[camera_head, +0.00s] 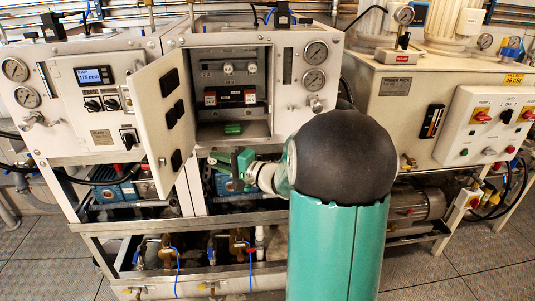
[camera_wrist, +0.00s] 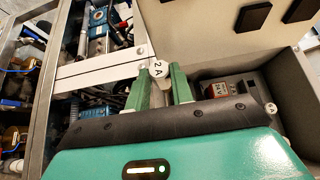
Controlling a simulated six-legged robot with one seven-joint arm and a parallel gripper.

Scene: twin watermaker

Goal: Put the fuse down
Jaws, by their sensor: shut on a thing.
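My gripper (camera_wrist: 161,75) shows two green fingers in the wrist view, shut on a fuse (camera_wrist: 159,69) whose white round end is marked 2 A. Most of the fuse's body is hidden between the fingers. The fuse is too small to make out there.
The open cabinet door (camera_head: 163,120) stands left of my gripper. Pumps and pipes fill the frame below.

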